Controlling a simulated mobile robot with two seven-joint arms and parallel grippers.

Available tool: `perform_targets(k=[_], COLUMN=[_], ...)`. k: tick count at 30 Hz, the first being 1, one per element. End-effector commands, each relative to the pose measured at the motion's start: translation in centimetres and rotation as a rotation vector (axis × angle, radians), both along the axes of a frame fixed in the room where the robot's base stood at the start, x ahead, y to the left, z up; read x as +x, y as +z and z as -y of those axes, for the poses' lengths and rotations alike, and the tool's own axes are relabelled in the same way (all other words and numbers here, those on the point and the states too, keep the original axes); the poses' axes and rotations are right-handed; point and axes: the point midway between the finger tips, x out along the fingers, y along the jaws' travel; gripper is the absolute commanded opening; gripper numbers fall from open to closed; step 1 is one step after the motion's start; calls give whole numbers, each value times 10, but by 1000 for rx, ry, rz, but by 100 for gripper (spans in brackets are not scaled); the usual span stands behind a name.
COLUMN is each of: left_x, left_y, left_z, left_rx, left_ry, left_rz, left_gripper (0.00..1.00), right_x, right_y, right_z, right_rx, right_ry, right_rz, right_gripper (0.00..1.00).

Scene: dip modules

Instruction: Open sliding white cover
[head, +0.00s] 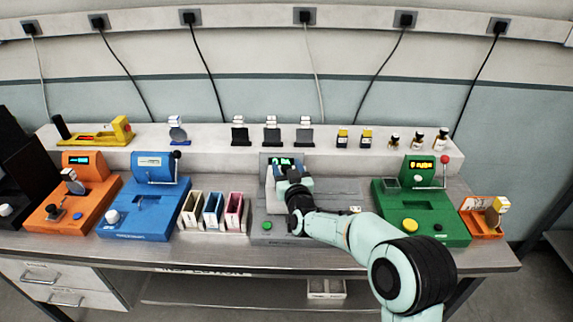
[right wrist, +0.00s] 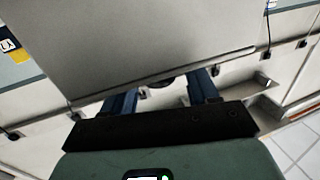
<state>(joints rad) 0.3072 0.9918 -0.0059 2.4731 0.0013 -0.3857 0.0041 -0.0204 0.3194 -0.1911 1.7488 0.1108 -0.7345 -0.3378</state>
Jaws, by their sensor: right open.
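The grey module (head: 330,188) stands at the middle of the bench, with a small lit display and a green button (head: 267,225). A pale piece that looks like the white cover (head: 269,176) shows at its upper left, partly hidden by my gripper. My right gripper (head: 285,173) is over this module, just in front of the display. In the right wrist view, the open fingers (right wrist: 162,92) reach to the lower edge of a large pale grey panel (right wrist: 150,45), probably the cover. I cannot tell whether they touch it. My left gripper is not in view.
An orange module (head: 55,217), a blue module (head: 130,222) and slotted holders (head: 212,222) stand to the left. A green module (head: 440,232) with a red-knobbed lever and an orange box (head: 485,229) stand to the right. Small items line the back shelf (head: 205,135).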

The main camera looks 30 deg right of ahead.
Motion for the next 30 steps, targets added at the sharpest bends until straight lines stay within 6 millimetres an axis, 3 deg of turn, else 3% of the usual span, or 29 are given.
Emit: perform_targets(k=[11,15,17,23,30], left_x=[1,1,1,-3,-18], left_y=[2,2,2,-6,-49], left_z=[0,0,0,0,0], left_rx=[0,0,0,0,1], left_ry=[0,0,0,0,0], left_rz=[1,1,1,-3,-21], left_gripper=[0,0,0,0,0], right_x=[6,6,6,2,-22], right_y=[-1,-1,-1,-3,-6], right_z=[2,2,2,9,48], right_rx=[-1,-1,-1,-1,-3], right_ry=[0,0,0,-1,-6], right_rz=[-1,0,0,1,3], right_gripper=[59,17,0,0,0])
